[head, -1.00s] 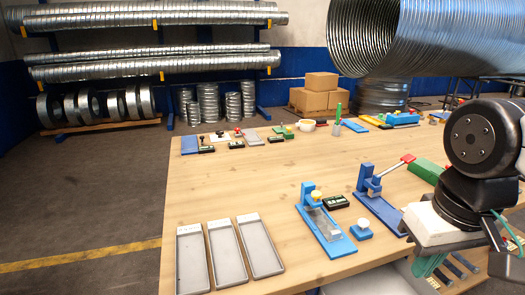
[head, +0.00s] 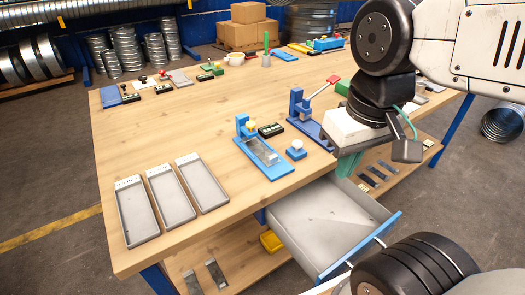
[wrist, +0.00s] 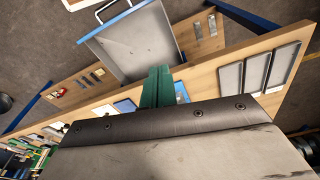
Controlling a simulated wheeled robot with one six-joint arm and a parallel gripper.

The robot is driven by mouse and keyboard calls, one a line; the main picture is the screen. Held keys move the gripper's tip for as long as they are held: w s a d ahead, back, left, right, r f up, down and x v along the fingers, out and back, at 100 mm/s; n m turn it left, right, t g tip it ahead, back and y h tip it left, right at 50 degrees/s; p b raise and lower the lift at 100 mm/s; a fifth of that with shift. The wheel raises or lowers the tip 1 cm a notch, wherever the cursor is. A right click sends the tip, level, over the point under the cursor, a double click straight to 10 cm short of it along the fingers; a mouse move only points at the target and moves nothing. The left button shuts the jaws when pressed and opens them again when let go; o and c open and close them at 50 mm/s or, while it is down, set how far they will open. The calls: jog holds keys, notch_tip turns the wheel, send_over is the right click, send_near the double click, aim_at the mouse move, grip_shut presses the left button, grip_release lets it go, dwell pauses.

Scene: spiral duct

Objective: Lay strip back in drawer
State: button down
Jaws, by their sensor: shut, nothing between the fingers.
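The drawer (head: 325,222) is pulled open under the table's front edge. Its grey floor shows only a few small dark specks and no strip; it also appears in the wrist view (wrist: 138,47). Two grey metal strips lie on the lower shelf to the left of the drawer, one (head: 217,273) nearer the drawer and one (head: 193,283) farther left. Several small dark strips (head: 370,178) lie on the shelf to the right. My gripper (head: 347,165) has green fingers, shut and empty, pointing down by the table's front edge above the back of the drawer. The fingers (wrist: 156,86) also show in the wrist view.
Three grey trays (head: 170,195) stand on the table's front left. A blue press fixture (head: 262,155), a blue knobbed block (head: 296,149) and a second fixture (head: 309,125) are near my gripper. A yellow bin (head: 271,241) sits on the lower shelf. The table's middle left is clear.

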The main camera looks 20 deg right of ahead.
dwell(0.4)
jog(key=c, duration=1.5)
grip_release()
jog(key=shift+f, duration=0.1)
jog(key=o, duration=0.5)
jog(key=shift+w+f+g, duration=0.15)
jog(key=shift+f+g, duration=0.15)
jog(key=shift+c, duration=0.2)
jog(key=w+f, duration=0.1)
jog(key=w, duration=0.2)
jog(key=w+f+g, duration=0.1)
jog(key=w+f, duration=0.1)
jog(key=w, duration=0.2)
jog(key=w+f+g, duration=0.1)
jog(key=w, duration=0.2)
jog(key=shift+w+a+f+n, duration=0.15)
jog(key=shift+w+n, duration=0.15)
jog(key=n+t, duration=0.1)
jog(key=n, duration=0.1)
send_over(273, 156)
notch_tip(273, 156, down, 6)
jog(key=shift+f, duration=0.1)
notch_tip(273, 156, down, 8)
jog(key=shift+r, duration=0.2)
